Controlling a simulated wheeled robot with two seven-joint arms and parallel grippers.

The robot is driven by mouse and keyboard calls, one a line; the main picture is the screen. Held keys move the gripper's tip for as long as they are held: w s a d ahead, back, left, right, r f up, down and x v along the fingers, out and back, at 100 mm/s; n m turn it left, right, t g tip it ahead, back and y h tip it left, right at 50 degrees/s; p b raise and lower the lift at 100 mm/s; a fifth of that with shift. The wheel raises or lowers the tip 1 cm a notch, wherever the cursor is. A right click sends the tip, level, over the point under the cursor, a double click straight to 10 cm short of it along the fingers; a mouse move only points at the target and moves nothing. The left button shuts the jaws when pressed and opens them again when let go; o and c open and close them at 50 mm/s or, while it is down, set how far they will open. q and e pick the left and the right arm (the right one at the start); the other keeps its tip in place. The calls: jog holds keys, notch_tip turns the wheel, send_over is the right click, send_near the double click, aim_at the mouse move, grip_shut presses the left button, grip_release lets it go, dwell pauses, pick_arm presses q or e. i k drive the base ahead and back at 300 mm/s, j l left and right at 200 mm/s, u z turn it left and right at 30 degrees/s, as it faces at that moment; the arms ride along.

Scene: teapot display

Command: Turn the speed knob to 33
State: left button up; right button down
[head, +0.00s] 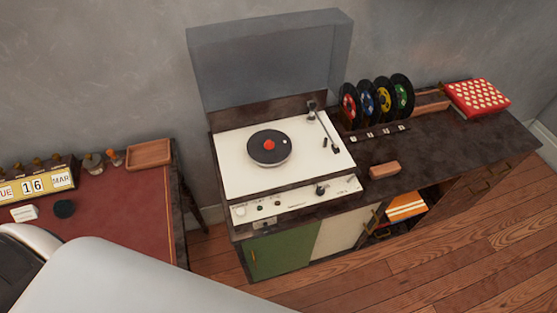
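A record player (234,180) with a white top stands on the dark cabinet, its grey see-through lid raised. Its white front panel (295,199) carries a dark knob (320,190) right of the middle and small controls (240,211) at the left end. The panel's markings are too small to read, so I cannot tell which control is the speed knob or its setting. A black record with a red label (268,148) lies on the platter. The tonearm (325,128) is at the right, off the record. Neither gripper shows in the head view.
A rack of several records (378,100) and a red-and-white patterned box (478,98) stand on the cabinet (440,142). A brown block (384,169) lies near its front edge. A red-topped desk (120,215) with a calendar (40,184) is at left. Wooden floor (470,250) is clear in front.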

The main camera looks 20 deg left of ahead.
aim_at(319, 190)
jog(key=i+l+u, duration=0.1)
jog(key=i+l, duration=0.25)
jog(key=l, duration=0.3)
jog(key=i+l+u, duration=0.25)
jog(key=l, duration=0.4)
jog(key=i+l, duration=0.25)
jog(key=l+u, duration=0.05)
jog(key=l, duration=0.05)
